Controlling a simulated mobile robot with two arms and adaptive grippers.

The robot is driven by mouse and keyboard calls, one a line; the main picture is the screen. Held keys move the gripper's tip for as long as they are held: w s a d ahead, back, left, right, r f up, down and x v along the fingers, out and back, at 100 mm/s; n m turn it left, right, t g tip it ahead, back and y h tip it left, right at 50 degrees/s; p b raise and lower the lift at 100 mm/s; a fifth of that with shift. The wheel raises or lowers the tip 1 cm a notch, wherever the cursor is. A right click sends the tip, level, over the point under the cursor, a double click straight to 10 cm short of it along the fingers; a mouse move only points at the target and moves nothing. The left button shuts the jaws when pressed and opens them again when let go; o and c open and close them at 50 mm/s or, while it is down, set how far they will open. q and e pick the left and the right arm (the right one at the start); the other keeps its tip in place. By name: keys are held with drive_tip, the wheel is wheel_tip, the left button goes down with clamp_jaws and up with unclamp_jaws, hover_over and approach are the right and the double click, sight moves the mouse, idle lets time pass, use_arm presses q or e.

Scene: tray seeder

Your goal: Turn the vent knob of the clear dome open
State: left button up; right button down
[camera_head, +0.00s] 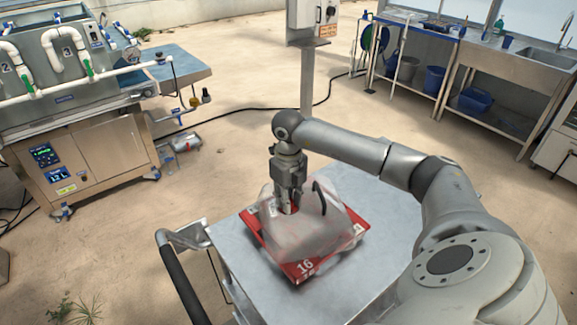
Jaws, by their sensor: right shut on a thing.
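The clear dome (320,235) sits over a red tray (304,268) marked 16, on a grey cart top. A dark curved handle-like piece (319,196) shows on the dome's right side. My right gripper (290,207) points down at the top left of the dome, with its fingers closed there. The vent knob is largely hidden between and behind the fingers, and how far it is turned cannot be made out. My left gripper is not in view.
The cart top (259,282) is bare around the tray, with a dark push handle (182,280) at its left. A seeder machine (85,160) stands at the left. A post (306,80) with a control box rises behind the cart. Sink benches (515,68) stand at the back right.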

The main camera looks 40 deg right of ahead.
drive_tip(key=shift+m, duration=1.1)
drive_tip(key=c, duration=1.2)
unclamp_jaws()
wheel_tip(320, 180, up, 12)
